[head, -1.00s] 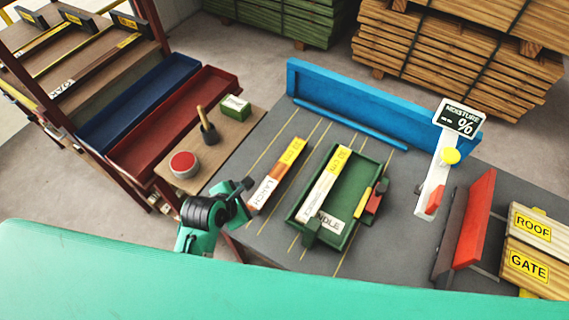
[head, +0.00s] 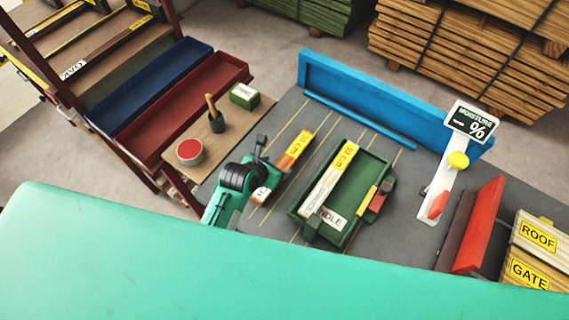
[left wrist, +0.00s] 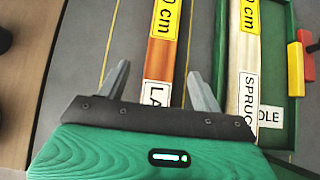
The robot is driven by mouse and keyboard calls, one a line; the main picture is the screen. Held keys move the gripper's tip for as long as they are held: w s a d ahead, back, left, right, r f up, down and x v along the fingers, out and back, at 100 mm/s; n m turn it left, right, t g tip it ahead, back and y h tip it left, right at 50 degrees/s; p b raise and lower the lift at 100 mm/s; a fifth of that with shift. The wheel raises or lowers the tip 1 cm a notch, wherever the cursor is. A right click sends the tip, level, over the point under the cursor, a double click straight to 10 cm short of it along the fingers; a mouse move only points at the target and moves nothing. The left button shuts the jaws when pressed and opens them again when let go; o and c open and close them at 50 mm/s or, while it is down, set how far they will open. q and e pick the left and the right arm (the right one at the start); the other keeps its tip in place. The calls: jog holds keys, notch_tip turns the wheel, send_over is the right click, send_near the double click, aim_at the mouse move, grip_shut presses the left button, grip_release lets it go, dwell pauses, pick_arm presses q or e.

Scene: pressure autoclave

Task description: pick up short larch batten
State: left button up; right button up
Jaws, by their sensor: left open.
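The short larch batten (head: 292,157) lies on the grey bench top, with a yellow cm label at its far end and a white larch label at its near end. In the left wrist view the batten (left wrist: 160,58) runs between my two fingers, with a gap on each side. My left gripper (head: 268,160) is open over the batten and hides part of it in the head view. Its fingers also show in the left wrist view (left wrist: 158,74). How high they are above the bench is hard to tell. My right gripper is not in view.
A green tray (head: 366,190) holding a spruce batten (head: 328,177) stands close to the right. A blue fence (head: 390,100) closes the back. A moisture gauge (head: 470,123) stands at the right. A brush pot (head: 215,122) and a red-topped tin (head: 190,151) stand left.

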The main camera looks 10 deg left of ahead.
aim_at(283, 165)
pick_arm(q)
jog(key=shift+s+f+p+x, duration=0.15)
jog(key=shift+p+x, duration=0.25)
jog(key=shift+x, duration=0.65)
jog(key=shift+s+f+p+x, duration=0.1)
jog(key=shift+p+x, duration=0.25)
jog(key=shift+x, duration=0.75)
jog(key=shift+w+d+f, duration=0.2)
jog(key=shift+w+f, duration=0.25)
jog(key=shift+f, duration=0.15)
jog(key=c, duration=1.2)
jog(key=shift+r, duration=0.15)
